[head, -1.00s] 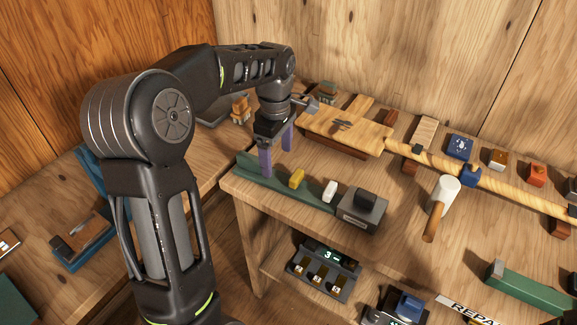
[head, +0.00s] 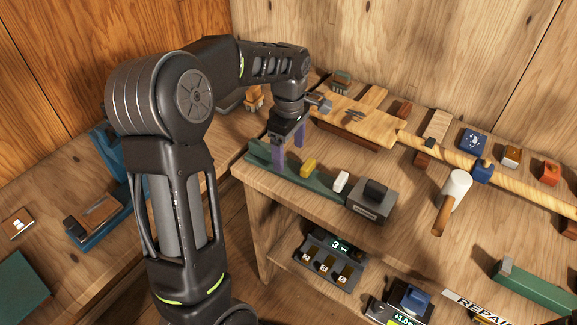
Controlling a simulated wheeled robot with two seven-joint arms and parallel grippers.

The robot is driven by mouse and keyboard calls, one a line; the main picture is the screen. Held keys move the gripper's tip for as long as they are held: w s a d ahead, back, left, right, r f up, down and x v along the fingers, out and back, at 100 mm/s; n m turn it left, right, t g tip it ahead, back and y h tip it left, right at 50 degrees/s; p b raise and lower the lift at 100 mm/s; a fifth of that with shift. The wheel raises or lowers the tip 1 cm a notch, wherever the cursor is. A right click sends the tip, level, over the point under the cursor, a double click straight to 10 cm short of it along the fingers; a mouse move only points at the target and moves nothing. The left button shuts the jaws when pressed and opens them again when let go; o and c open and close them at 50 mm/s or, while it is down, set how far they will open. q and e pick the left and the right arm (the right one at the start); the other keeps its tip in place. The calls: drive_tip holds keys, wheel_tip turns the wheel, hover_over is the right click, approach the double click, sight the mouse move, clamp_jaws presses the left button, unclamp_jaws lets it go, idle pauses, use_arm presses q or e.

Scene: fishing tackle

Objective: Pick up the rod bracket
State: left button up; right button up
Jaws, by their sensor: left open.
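My left gripper (head: 288,150) points down, open, over the left end of a long dark green piece (head: 322,191) at the workbench's near left edge. Its purple fingers stand apart; whether they touch the green piece is hard to tell. I see nothing between them. A yellow block (head: 308,168) and a white block (head: 341,181) are just to the right along the green piece. I cannot tell for sure which object is the rod bracket; a small blue piece (head: 483,171) sits at the wooden rod (head: 522,190), far right of the gripper. My right gripper is out of view.
A grey box with a dark top (head: 371,202) stands right of the white block. A mallet (head: 452,201) lies farther right. A wooden board (head: 380,130) is behind the gripper. A lower shelf holds a device with a display (head: 328,262). Wooden walls close off the back.

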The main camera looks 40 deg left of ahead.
sight(290, 167)
use_arm(q)
wheel_tip(290, 167, down, 5)
drive_tip(key=shift+w+f+p, duration=0.1)
drive_tip(key=shift+p, duration=0.4)
clamp_jaws()
idle(1.0)
